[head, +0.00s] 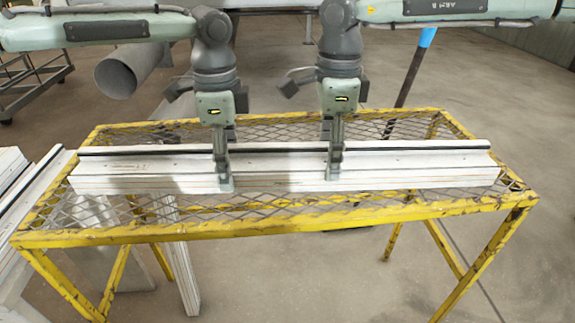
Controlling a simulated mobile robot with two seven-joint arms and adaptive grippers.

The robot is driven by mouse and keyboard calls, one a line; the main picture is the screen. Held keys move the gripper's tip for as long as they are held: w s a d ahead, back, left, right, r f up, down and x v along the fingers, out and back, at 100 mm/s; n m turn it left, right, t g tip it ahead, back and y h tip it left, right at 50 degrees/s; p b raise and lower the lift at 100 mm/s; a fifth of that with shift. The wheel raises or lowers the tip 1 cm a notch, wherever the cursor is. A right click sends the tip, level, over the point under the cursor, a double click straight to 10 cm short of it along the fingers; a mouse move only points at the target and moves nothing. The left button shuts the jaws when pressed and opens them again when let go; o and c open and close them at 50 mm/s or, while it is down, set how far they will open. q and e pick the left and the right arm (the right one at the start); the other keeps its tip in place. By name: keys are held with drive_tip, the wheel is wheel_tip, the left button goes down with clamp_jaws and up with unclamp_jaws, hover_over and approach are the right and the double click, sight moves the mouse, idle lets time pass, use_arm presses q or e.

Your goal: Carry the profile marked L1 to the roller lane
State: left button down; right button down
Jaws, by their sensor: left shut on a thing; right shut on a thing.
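A long white profile (280,180) with a black strip along its far edge spans most of the yellow mesh-topped bench (370,213). I cannot read an L1 mark on it, and I cannot tell if it touches the mesh or hangs just above. My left gripper (223,176) points down and is shut on the profile left of its middle. My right gripper (333,170) points down and is shut on it right of its middle. The fingers hide small parts of the profile. I see no thing that I can name as the roller lane for sure.
More white profiles (30,200) lie at the left, close to the bench's left end. A white length (182,275) shows below the bench. A large grey pipe (125,72) and a dark wheeled rack (35,82) stand behind. The floor at the right is clear.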

use_arm(q)
drive_tip(key=shift+r, duration=0.1)
use_arm(e)
drive_tip(key=shift+r, duration=0.1)
